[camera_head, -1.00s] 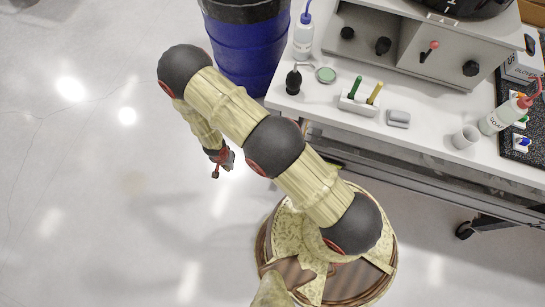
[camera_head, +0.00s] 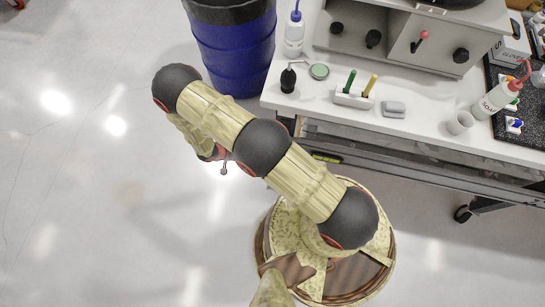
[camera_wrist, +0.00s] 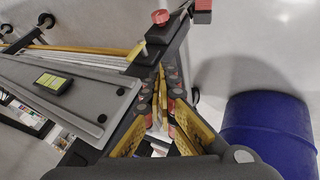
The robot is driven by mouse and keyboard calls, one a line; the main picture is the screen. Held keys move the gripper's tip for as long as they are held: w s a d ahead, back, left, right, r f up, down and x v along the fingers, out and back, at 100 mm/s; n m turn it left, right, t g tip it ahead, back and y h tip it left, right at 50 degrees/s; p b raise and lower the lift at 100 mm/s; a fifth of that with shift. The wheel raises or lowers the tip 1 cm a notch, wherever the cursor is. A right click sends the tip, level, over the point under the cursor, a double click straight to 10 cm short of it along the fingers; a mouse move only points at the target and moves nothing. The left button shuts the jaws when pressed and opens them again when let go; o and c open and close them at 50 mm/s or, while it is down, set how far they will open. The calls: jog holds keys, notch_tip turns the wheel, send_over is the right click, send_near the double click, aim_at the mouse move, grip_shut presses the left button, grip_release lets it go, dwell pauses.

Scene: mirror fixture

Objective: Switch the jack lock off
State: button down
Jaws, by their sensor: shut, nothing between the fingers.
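My gripper (camera_head: 222,160) is mostly hidden behind my arm in the head view, left of the workbench (camera_head: 300,98) and below the blue barrel (camera_head: 235,55). In the wrist view my gripper (camera_wrist: 163,72) is shut and empty, its yellow-padded fingers together. A red knob (camera_wrist: 160,16) on a dark post stands beyond the fingertips, apart from them in the picture. A red-tipped lever (camera_head: 419,42) sits on the grey fixture on the bench. I cannot tell which part is the jack lock.
The blue barrel (camera_wrist: 268,128) stands close on the right in the wrist view. A grey panel with a yellow-green label (camera_wrist: 52,83) lies to the left, with casters beyond. Floor at left is clear.

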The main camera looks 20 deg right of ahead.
jog(key=s+d+f+b, duration=0.2)
jog(key=d+f+b, duration=0.1)
jog(key=d+f, duration=0.5)
jog(key=shift+d, duration=0.65)
